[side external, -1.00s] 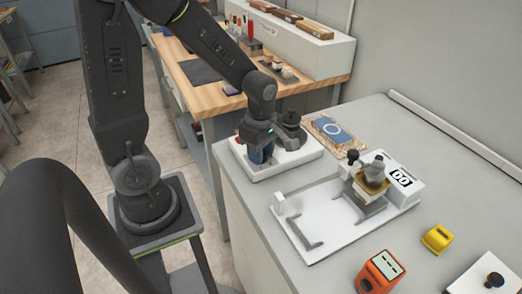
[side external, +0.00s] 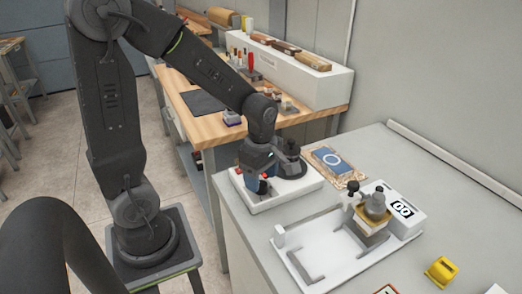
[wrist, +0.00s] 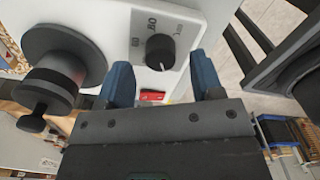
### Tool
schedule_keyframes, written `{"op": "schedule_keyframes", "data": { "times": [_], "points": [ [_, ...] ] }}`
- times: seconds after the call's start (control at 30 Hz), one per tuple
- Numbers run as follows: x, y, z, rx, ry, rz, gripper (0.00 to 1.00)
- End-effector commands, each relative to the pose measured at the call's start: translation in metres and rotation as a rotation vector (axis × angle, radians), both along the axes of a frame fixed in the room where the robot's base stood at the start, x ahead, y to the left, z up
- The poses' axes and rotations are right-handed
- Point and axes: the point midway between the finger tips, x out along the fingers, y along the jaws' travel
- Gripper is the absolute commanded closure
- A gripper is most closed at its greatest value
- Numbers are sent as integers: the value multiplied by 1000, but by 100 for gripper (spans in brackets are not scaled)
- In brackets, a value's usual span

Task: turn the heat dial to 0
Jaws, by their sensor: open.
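The heat dial (wrist: 160,52) is a round black knob with a pale pointer line on the white face of a machine (wrist: 122,20) in the wrist view. Small markings, one reading like 00, are printed beside it; they are too small to read surely. My gripper (wrist: 162,80) is open, with its blue fingers on either side below the dial and apart from it. In the side view my gripper (side external: 254,184) points down over the white machine at the bench's left end, and the dial is hidden there.
A red switch (wrist: 153,96) sits below the dial between my fingers. A large dark roller part (wrist: 65,60) stands close on the left.

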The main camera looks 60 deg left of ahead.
Motion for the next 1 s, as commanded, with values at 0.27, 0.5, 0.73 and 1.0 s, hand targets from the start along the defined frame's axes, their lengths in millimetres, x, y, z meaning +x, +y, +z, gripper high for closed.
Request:
{"op": "schedule_keyframes", "data": {
  "times": [0.27, 0.5, 0.73, 1.0],
  "points": [
    [1, 0, 64, 1, -8, 0, 40],
    [0, 0, 104, 1, -4, 1, 40],
    [0, 0, 116, 0, -1, 1, 40],
    [0, 0, 116, 0, -1, -1, 40]
  ]
}}
